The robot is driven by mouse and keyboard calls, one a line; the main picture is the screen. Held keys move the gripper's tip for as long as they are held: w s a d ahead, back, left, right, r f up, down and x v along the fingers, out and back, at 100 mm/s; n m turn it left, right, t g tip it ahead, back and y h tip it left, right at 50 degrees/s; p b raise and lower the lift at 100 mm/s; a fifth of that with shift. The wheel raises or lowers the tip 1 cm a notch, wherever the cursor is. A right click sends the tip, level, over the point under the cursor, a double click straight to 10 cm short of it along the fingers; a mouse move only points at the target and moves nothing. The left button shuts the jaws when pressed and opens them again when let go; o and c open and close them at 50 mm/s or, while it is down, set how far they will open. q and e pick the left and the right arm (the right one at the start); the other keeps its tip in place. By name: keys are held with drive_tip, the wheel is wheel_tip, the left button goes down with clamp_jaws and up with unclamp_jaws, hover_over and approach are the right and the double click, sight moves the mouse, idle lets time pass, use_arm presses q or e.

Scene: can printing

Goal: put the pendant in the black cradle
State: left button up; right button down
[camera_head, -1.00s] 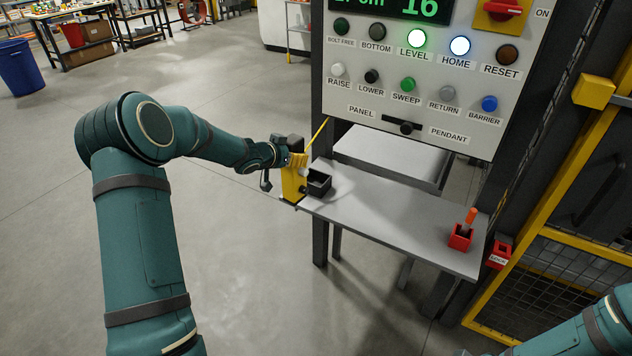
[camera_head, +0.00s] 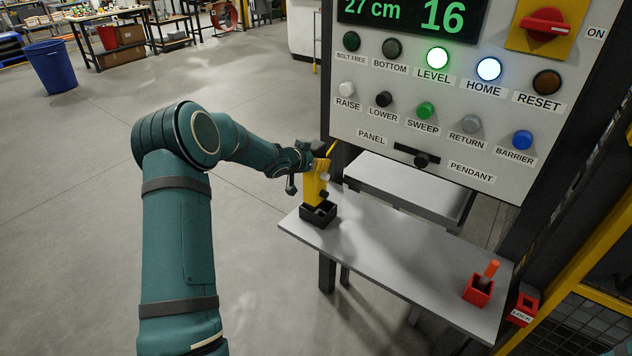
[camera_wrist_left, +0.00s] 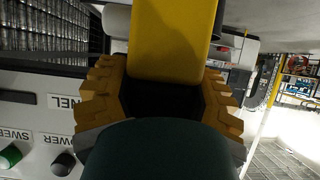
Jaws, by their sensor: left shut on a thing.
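The yellow pendant (camera_head: 314,184) is upright above the near left part of the grey shelf. My left gripper (camera_head: 317,165) is shut on its upper part. In the left wrist view the pendant (camera_wrist_left: 172,40) fills the space between the fingers of my left gripper (camera_wrist_left: 165,92). The black cradle (camera_head: 319,217) is an open-topped box near the shelf's left end. The pendant's lower end overlaps the cradle's opening; I cannot tell whether it rests on the bottom. My right gripper is not in view.
The grey shelf (camera_head: 400,259) is bare between the cradle and a red holder (camera_head: 478,290) with an orange-handled tool (camera_head: 491,269). A control panel (camera_head: 440,125) with buttons and a PANEL/PENDANT switch (camera_head: 418,157) stands above and behind. A red LOCK box (camera_head: 523,309) is at right.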

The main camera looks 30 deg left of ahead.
sight(313, 184)
use_arm(q)
drive_tip(key=shift+w+f+b, duration=0.1)
drive_tip(key=shift+f+b, duration=0.6)
drive_tip(key=shift+f, duration=1.8)
drive_tip(key=o, duration=1.3)
drive_tip(key=shift+f, duration=0.1)
